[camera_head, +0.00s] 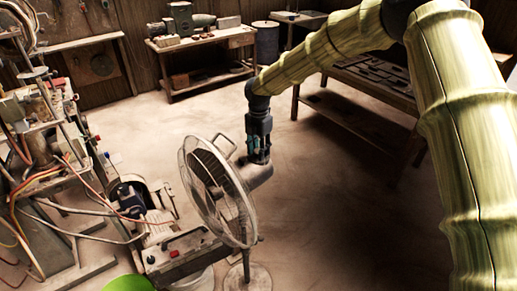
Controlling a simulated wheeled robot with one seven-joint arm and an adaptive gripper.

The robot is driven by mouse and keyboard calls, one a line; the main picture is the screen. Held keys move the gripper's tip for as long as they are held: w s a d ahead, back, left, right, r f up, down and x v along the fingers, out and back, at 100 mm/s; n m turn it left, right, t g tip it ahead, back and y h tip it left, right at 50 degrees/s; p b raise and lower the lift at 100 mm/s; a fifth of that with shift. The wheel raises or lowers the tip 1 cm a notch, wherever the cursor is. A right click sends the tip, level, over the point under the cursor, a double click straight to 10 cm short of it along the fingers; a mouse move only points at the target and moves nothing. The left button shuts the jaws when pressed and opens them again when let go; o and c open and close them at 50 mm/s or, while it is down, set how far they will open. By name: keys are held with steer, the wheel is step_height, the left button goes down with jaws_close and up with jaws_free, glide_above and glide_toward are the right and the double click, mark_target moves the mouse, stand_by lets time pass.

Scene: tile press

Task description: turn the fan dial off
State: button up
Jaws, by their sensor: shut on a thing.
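The standing fan (205,185) has a round wire cage facing left, a grey motor housing (258,177) behind it and a round base (248,277) on the floor. My gripper (258,160) points down at the top of the motor housing, just right of the cage. It is shut on the small fan dial there. The fingers hide the dial, so I cannot see which way it is turned.
A machine with cables and hoses (45,150) fills the left side. Workbenches (200,45) stand at the back. The floor right of the fan is clear.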

steer(key=o, duration=1.1)
steer(key=shift+d, duration=0.1)
steer(key=shift+c, duration=0.2)
steer(key=shift+r, duration=0.1)
step_height(320, 180, up, 12)
